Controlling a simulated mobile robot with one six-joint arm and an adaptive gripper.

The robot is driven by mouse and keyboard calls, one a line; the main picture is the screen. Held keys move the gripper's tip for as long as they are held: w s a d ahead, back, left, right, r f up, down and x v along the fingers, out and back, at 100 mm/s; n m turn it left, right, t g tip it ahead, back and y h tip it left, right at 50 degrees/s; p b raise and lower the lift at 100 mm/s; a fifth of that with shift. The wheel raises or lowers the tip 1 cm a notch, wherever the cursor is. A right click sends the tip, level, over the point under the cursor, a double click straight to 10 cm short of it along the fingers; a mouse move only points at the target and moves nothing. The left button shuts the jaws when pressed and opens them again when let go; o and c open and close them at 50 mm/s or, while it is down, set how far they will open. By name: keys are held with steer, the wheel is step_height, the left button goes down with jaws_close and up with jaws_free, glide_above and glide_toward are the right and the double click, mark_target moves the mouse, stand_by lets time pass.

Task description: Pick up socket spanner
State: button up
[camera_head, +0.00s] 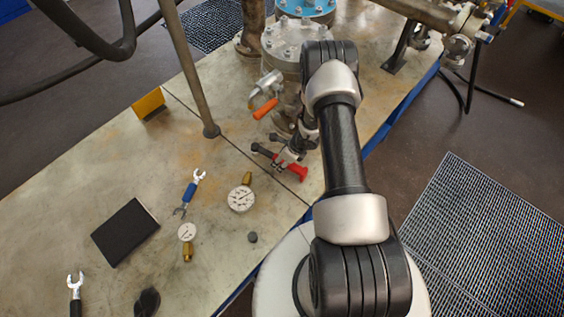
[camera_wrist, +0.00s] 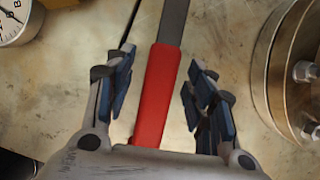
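A tool with a red handle and a dark shaft, which I take to be the socket spanner (camera_head: 298,171), lies on the metal table in the head view. In the wrist view the red handle of the socket spanner (camera_wrist: 158,90) lies between my gripper's two fingers, with its grey shaft running up out of the picture. My gripper (camera_wrist: 163,72) is open, with a gap on each side of the handle. In the head view my gripper (camera_head: 286,158) is over the tool and partly hidden by my arm. The handle's near end is hidden by the gripper body.
A flanged vessel (camera_head: 291,42) stands close beyond my gripper; its flange edge (camera_wrist: 285,75) is at right in the wrist view. A valve with an orange handle (camera_head: 265,108) juts nearby. Gauges (camera_head: 241,198), a blue spanner (camera_head: 189,191) and a black block (camera_head: 125,231) lie to the left.

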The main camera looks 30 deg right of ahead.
jaws_close()
stand_by(0.4)
steer(key=shift+r, duration=0.15)
